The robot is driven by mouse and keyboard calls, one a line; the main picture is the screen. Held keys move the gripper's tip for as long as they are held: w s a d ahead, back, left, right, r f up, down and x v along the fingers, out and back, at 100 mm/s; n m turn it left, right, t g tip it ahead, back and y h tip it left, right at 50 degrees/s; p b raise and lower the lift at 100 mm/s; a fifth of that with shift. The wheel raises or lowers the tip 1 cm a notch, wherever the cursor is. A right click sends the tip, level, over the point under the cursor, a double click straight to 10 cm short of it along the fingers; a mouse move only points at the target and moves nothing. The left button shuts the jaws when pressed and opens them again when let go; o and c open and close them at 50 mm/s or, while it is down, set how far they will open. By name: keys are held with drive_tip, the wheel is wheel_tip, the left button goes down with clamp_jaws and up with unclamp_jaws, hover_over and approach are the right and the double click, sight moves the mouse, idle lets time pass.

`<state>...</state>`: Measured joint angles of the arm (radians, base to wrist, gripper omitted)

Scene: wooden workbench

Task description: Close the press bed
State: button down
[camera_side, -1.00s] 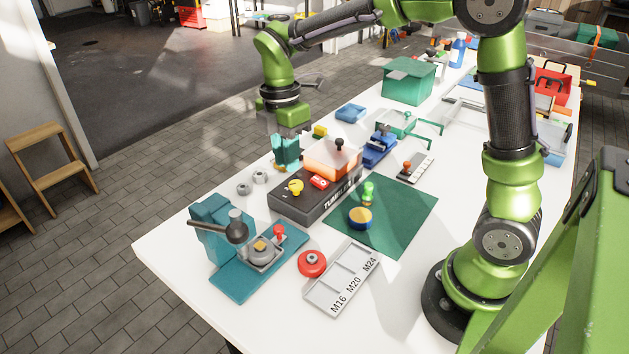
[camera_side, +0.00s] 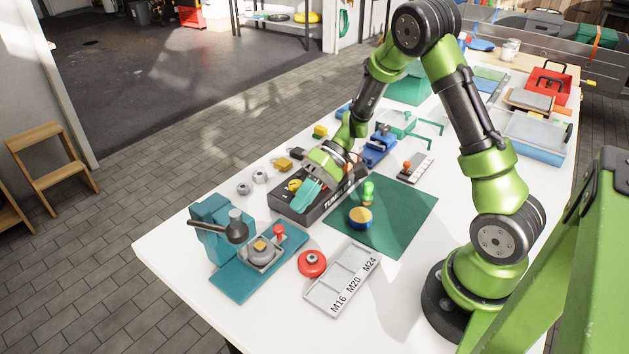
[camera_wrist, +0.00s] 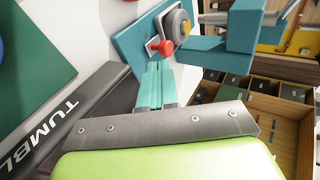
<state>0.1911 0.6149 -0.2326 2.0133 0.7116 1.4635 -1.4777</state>
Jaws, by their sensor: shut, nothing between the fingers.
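The teal press (camera_side: 208,232) stands at the near left of the bench, with a dark lever across its upright. Its bed, a grey tray (camera_side: 268,267), lies out on the teal base plate and carries a round grey part with a yellow-brown centre (camera_side: 260,246). A red knob (camera_side: 279,231) stands at the bed's edge; in the wrist view the red knob (camera_wrist: 160,48) shows just beyond my fingertips. My gripper (camera_side: 301,207) has teal fingers held together, empty, tilted down over the tumbler box and apart from the knob. My gripper shows in the wrist view (camera_wrist: 155,72) too.
The black tumbler box (camera_side: 321,207) lies under my gripper, partly hidden by it. A red round piece (camera_side: 312,263) and a labelled grey tray (camera_side: 338,282) lie right of the press. Nuts (camera_side: 243,188) lie behind.

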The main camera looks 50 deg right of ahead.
sight(266, 241)
drive_tip(key=shift+x, duration=1.9)
drive_tip(key=shift+a, duration=2.6)
